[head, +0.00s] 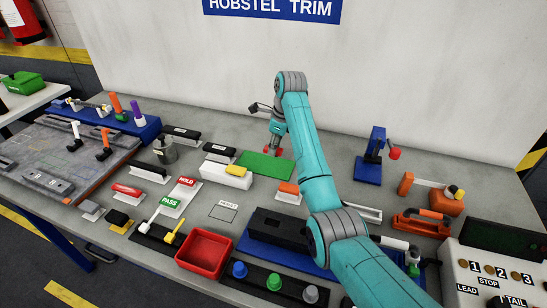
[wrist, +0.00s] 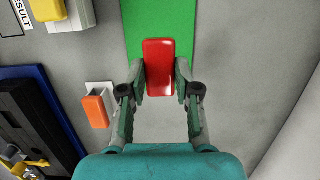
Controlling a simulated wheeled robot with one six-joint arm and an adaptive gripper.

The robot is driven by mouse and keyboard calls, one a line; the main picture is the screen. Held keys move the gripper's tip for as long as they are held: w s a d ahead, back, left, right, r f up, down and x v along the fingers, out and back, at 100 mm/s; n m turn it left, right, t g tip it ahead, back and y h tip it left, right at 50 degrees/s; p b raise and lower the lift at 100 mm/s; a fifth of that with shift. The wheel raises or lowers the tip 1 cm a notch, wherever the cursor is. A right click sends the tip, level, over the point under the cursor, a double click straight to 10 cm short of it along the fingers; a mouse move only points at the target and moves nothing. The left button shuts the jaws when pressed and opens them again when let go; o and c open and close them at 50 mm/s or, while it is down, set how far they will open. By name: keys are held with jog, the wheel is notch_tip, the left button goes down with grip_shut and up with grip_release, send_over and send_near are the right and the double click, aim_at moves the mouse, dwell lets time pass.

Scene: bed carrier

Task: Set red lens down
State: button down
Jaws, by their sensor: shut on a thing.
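The red lens (wrist: 160,82) is a glossy rounded block between the two fingers of my gripper (wrist: 160,70). The fingers press on its left and right sides. In the wrist view it overlaps the near end of the green mat (wrist: 160,22). In the head view my gripper (head: 272,151) points down at the back edge of the green mat (head: 265,166), with small bits of red at its tips. I cannot tell whether the lens touches the surface below.
An orange piece on a white holder (head: 287,196) stands in front of the mat. A white block with a yellow top (head: 224,178) is to its left. A blue stand (head: 369,168) is at right. A red tray (head: 204,270) sits at the front. Grey table behind the mat is clear.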

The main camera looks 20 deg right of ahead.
jog(key=shift+s+d+x, duration=0.1)
jog(key=shift+d+x, duration=0.05)
jog(key=shift+x, duration=0.7)
jog(key=shift+s+d+x, duration=0.1)
jog(key=shift+d+x, duration=0.05)
jog(key=shift+x, duration=0.65)
jog(key=shift+s+d+x, duration=0.1)
jog(key=shift+d+x, duration=0.05)
jog(key=shift+x, duration=0.7)
jog(key=shift+f, duration=0.2)
jog(key=c, duration=0.8)
grip_release()
jog(key=shift+r, duration=0.1)
